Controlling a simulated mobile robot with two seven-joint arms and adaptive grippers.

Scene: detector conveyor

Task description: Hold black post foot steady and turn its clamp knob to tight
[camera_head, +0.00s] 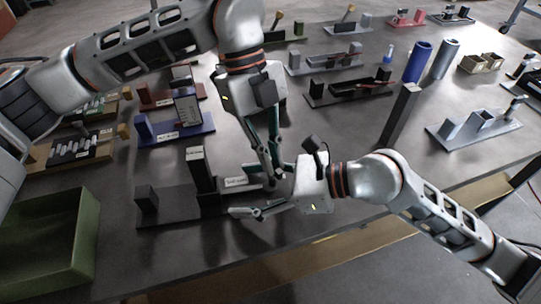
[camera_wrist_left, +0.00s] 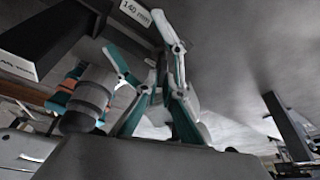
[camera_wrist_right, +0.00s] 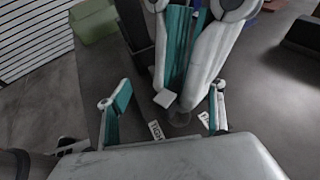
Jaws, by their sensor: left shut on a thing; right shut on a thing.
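The black post foot (camera_head: 212,204) lies near the table's front edge, on a long dark base with an upright dark post (camera_head: 201,170) and a white label. My left gripper (camera_head: 272,176) points down from above at its right end, shut on the clamp knob, which the fingers mostly hide. My right gripper (camera_head: 257,190) comes in from the right, its fingers set wide on either side of the foot, shut on it. In the right wrist view the left fingers (camera_wrist_right: 182,95) stand between the right fingers, close to a "TIGHT" label (camera_wrist_right: 157,131).
A green bin (camera_head: 55,245) stands at the front left. A blue block stand (camera_head: 180,130) and several other fixtures sit behind. A tall dark post (camera_head: 400,118) rises right of the grippers. The tabletop right of my left gripper is partly clear.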

